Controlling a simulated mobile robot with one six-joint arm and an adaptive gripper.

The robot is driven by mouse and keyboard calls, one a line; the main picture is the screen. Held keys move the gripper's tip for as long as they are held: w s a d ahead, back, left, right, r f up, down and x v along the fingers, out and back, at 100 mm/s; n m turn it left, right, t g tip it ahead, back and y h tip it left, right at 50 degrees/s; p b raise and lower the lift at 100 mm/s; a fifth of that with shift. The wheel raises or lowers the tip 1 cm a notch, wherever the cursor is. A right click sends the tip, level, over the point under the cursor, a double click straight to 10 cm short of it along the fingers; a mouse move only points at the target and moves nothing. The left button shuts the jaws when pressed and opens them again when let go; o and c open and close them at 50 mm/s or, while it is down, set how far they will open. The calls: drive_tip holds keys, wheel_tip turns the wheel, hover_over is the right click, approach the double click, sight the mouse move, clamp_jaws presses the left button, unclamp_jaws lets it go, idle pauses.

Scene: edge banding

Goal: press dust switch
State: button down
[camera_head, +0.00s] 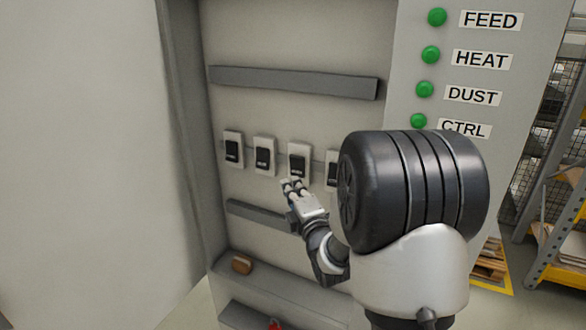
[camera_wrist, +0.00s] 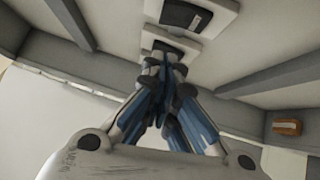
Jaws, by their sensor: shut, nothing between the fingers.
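A row of white switches with black rockers is on the panel inside the cabinet. In the head view they are the first switch (camera_head: 233,149), the second (camera_head: 265,156), the third (camera_head: 298,158) and a fourth (camera_head: 332,168) partly hidden by my arm. Their small labels are too small to read. My gripper (camera_head: 292,184) is shut and empty, its tips at the lower edge of the third switch. In the wrist view the closed fingertips (camera_wrist: 164,62) overlap the lower part of a switch (camera_wrist: 176,46); contact cannot be told. Another switch (camera_wrist: 187,14) is beyond it.
Green lamps stand beside labels on the right door, including DUST (camera_head: 473,96) with its lamp (camera_head: 424,90). Grey rails run above (camera_head: 295,82) and below the switches. A brown block (camera_head: 242,265) lies on the lower ledge. The cabinet wall (camera_head: 190,120) bounds the left.

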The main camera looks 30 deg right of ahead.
sight(289, 159)
drive_tip(key=w+d, duration=0.1)
drive_tip(key=w, duration=0.1)
drive_tip(key=w+d, duration=0.1)
drive_tip(key=w, duration=0.1)
drive_tip(key=w+d+r, duration=0.1)
drive_tip(key=w, duration=0.2)
drive_tip(key=shift+d+p, duration=0.3)
drive_tip(key=shift+d, duration=0.05)
drive_tip(key=shift+s, duration=0.1)
drive_tip(key=shift+w+d+r+m+g, duration=0.25)
drive_tip(key=shift+r+m+g, duration=0.05)
drive_tip(key=shift+f, duration=0.1)
drive_tip(key=shift+w, duration=0.1)
